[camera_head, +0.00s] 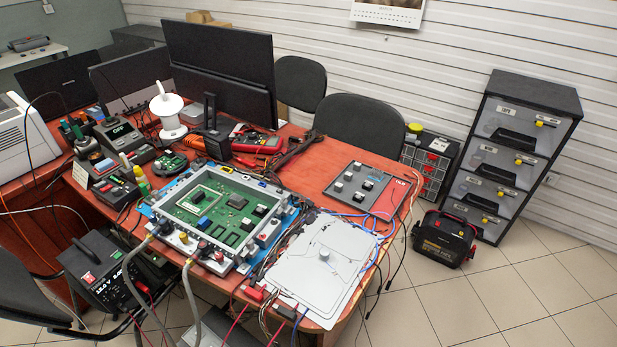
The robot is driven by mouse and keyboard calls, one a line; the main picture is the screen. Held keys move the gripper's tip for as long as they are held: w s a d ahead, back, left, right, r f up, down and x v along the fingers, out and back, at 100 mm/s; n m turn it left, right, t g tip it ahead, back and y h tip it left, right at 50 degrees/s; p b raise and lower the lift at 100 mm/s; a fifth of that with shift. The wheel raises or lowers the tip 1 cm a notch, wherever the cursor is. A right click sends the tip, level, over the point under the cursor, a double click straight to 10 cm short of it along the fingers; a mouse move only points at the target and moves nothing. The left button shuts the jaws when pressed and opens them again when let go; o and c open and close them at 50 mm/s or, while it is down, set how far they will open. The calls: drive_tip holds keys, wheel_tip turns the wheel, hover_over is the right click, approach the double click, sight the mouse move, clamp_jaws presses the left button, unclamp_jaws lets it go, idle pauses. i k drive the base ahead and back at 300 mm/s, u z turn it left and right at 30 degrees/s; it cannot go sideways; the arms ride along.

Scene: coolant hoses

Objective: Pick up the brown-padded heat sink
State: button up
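I cannot make out a brown pad on any part at this size, so I cannot tell which piece is the brown-padded heat sink. Several small grey and white blocks, perhaps heat sinks, sit on a dark grey plate (385,203) on the right half of the red-brown desk. A large green circuit board (215,233) lies in a grey frame on the desk's front middle, with small dark blocks such as one black-and-white block (260,210) on it. My gripper is not in view.
A light grey flat panel (300,275) with a small knob lies at the desk's front right, with blue hoses beside it. Grey hoses (190,295) hang off the front edge. Monitors (220,60) stand behind. Open tiled floor (500,290) lies right, past a black-and-red case (443,240).

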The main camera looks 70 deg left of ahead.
sight(237, 202)
drive_tip(key=z, duration=0.1)
drive_tip(key=i, duration=1.35)
drive_tip(key=u, duration=2.2)
drive_tip(key=i, duration=0.2)
drive_tip(key=u, duration=1.65)
drive_tip(key=k, duration=0.45)
drive_tip(key=u, duration=0.3)
drive_tip(key=i, duration=1.25)
drive_tip(key=z, duration=0.2)
